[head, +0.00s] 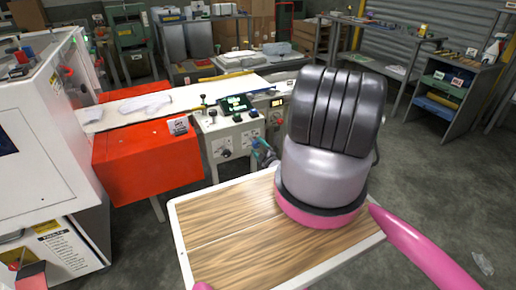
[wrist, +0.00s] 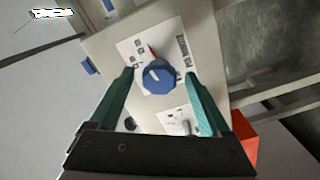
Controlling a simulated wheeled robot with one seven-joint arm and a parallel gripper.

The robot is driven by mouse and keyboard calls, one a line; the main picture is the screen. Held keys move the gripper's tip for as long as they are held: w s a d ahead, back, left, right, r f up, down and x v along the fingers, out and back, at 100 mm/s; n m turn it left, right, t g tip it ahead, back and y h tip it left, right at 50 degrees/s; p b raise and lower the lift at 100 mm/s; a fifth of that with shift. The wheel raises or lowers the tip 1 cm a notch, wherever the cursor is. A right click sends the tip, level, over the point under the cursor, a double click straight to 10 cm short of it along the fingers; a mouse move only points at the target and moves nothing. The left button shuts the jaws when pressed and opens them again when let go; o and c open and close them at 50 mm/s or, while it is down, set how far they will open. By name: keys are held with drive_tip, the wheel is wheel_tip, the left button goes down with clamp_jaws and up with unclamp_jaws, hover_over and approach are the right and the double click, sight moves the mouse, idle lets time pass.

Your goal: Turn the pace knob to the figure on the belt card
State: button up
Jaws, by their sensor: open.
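In the head view my gripper (head: 264,153) is by the front of the control box (head: 232,133), partly hidden by my arm. A small card (head: 178,126) stands at the belt's front edge; its figure is unreadable. I cannot tell whether the blue knob is the pace knob.
A second dial plate (wrist: 177,121) lies just below the knob, partly behind my right finger. A lit display (head: 236,103) and levers stand on the box top. The orange belt housing (head: 147,160) is left of the box. Open floor lies at the right.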

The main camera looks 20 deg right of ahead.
drive_tip(key=s, duration=1)
drive_tip(key=shift+s+d, duration=0.2)
drive_tip(key=shift+s, duration=0.2)
